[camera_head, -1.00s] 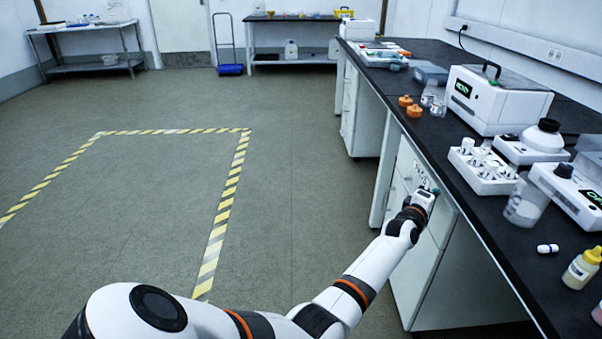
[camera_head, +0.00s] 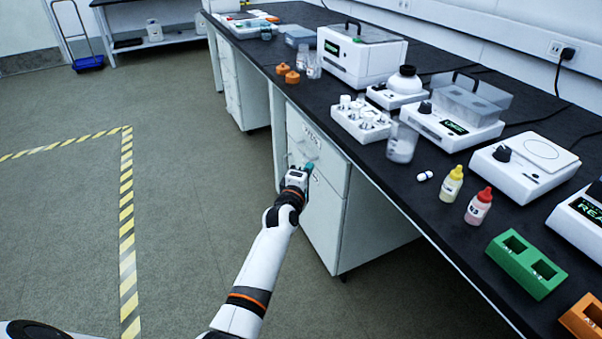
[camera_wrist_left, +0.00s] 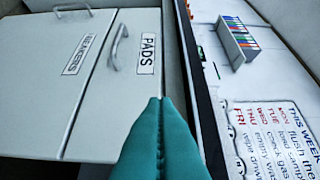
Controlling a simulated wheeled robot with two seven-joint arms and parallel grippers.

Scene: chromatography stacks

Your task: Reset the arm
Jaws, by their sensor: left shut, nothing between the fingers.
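My left arm (camera_head: 258,270) reaches up from the bottom of the head view toward the drawer cabinet (camera_head: 322,225) under the black bench. My left gripper (camera_head: 308,168) has teal fingers and is near the cabinet's drawer fronts; whether it touches them I cannot tell. In the left wrist view the gripper (camera_wrist_left: 161,112) has its two teal fingers pressed together, with nothing between them. Ahead of it there is the drawer front labelled PADS (camera_wrist_left: 125,75) with a metal handle (camera_wrist_left: 117,45). A second labelled drawer (camera_wrist_left: 65,95) is beside it. My right gripper is not in view.
The black bench top (camera_head: 385,185) carries a white vial rack (camera_head: 360,125), several white instruments, a yellow-capped bottle (camera_head: 452,185), a red-capped bottle (camera_head: 479,207) and a green block (camera_head: 525,265). The floor (camera_head: 190,200) left of my arm is open, with striped tape.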

